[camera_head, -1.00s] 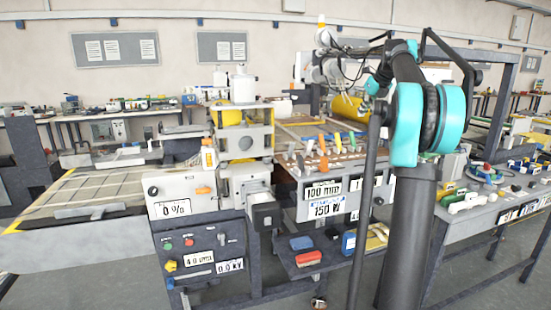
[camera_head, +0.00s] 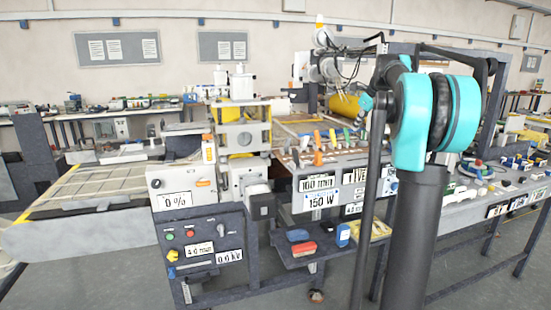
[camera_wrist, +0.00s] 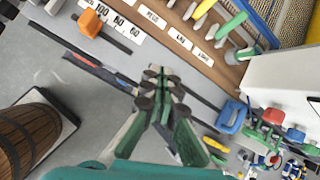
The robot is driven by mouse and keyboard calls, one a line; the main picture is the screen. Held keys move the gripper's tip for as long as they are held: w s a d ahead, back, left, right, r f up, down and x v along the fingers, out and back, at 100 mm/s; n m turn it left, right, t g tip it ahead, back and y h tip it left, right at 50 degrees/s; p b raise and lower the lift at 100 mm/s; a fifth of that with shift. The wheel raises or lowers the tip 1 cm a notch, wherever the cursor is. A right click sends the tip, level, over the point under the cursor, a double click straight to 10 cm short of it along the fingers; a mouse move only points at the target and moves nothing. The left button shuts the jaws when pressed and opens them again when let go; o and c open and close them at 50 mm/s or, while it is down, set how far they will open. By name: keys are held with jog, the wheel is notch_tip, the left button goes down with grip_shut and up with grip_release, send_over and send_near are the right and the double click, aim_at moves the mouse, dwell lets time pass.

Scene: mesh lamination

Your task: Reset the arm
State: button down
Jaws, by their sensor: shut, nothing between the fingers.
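My arm (camera_head: 422,115), teal and black, stands at the right of the head view, bent at its teal joint. My gripper (camera_wrist: 165,85) shows in the wrist view with its green and dark fingers together and nothing between them. It hangs apart from the bench, with a grey surface and a dark rail behind it. My gripper is not distinguishable in the head view.
The laminating machine (camera_head: 200,200) with its control panel stands left of my arm. A tool panel with coloured handles (camera_wrist: 232,25) lies beyond my gripper. A wooden barrel (camera_wrist: 28,135) is at lower left in the wrist view. A side bench (camera_head: 470,205) stands at right.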

jog(key=s+a+f+n, duration=0.4)
jog(key=s+f+n, duration=0.5)
jog(key=s+f, duration=0.3)
jog(key=s+a+f+n+g+h, duration=0.1)
jog(key=s+a+f+n, duration=0.3)
jog(key=s+f+n, duration=0.5)
jog(key=s+a+f+n+g+h, duration=0.1)
jog(key=s+a+f+n, duration=0.3)
jog(key=s+f+n, duration=0.5)
jog(key=s+f, duration=0.8)
jog(key=s, duration=0.5)
jog(key=shift+a+f+n, duration=0.15)
jog(key=shift+a+n, duration=0.15)
jog(key=shift+n, duration=0.1)
